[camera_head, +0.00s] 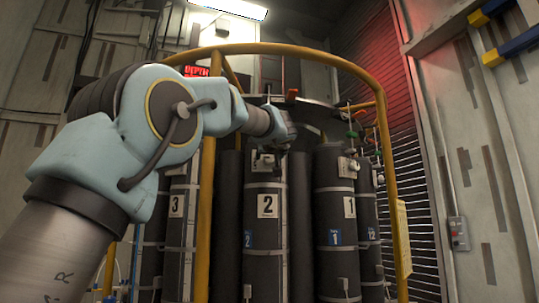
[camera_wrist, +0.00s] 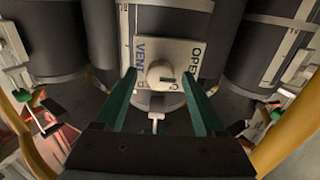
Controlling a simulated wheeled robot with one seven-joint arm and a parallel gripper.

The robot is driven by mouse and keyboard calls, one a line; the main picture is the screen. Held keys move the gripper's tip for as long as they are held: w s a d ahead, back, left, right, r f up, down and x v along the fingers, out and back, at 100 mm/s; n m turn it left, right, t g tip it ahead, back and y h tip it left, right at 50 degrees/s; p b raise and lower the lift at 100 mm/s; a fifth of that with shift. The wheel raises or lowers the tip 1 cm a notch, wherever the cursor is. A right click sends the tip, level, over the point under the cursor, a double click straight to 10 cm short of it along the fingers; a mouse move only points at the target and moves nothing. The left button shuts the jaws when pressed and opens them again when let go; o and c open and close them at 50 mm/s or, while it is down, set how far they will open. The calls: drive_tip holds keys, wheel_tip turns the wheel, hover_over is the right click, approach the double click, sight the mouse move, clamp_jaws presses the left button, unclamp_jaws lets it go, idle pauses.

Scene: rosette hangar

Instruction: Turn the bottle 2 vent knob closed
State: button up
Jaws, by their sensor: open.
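Bottle 2 (camera_head: 265,225) is a dark cylinder with a white "2" label, standing in the middle of the rack in the head view. In the wrist view, its pale vent plate (camera_wrist: 180,56) carries the words "VENT" and "OPEN". The round whitish vent knob (camera_wrist: 160,75) sits at the plate's middle, with a small dark notch on its right side. My gripper (camera_wrist: 163,82) is open, its two green fingers apart on either side of the knob. I cannot tell whether the fingers touch it. In the head view my arm reaches over to bottle 2's top, and the knob is hard to make out there.
Bottle 3 (camera_head: 175,235) stands to the left and bottle 1 (camera_head: 336,245) to the right, close beside bottle 2. A yellow rail (camera_head: 392,185) frames the rack. Below the plate in the wrist view is a small white lever (camera_wrist: 155,119).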

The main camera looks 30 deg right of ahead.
clamp_jaws()
idle(0.5)
drive_tip(key=m+b, duration=0.1)
drive_tip(key=m, duration=0.2)
drive_tip(key=shift+m, duration=0.4)
drive_tip(key=m, duration=0.5)
drive_tip(key=shift+d+b, duration=0.1)
drive_tip(key=shift+b, duration=0.25)
drive_tip(key=m, duration=0.5)
drive_tip(key=shift+s+d, duration=0.1)
drive_tip(key=shift+f+m+p, duration=0.2)
drive_tip(key=shift+m+p, duration=0.35)
drive_tip(key=shift+m, duration=1.55)
